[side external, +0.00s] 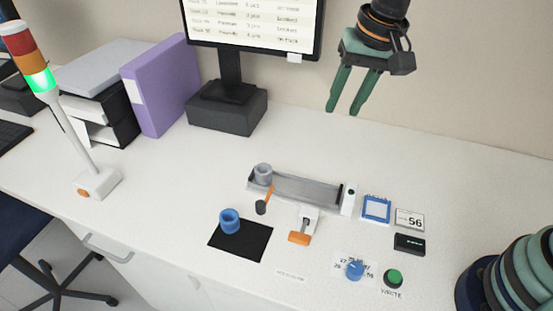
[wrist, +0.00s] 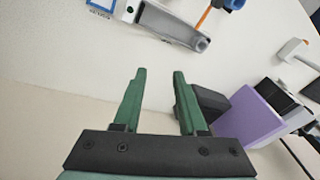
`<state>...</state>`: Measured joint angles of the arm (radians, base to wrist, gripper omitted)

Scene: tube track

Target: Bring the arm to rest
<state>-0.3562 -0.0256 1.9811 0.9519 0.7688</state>
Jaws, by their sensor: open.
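My gripper (side external: 346,111) hangs from the arm high over the back of the white table, right of the monitor. Its two green fingers are apart, with nothing between them, and point down. In the wrist view the open gripper (wrist: 160,75) shows against the bare table. The grey track (side external: 300,189) lies on the table below and to the left of it, well apart. A grey tube piece (side external: 263,171) stands at the track's left end. A blue ring-shaped piece (side external: 229,219) stands on a black mat (side external: 243,246).
A monitor (side external: 230,80) on a dark stand, a purple binder (side external: 158,84) and a signal lamp with green lit (side external: 42,80) stand to the left. A blue knob (side external: 355,269), a green button (side external: 393,277) and a small black display (side external: 409,244) sit front right. The table's back right is clear.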

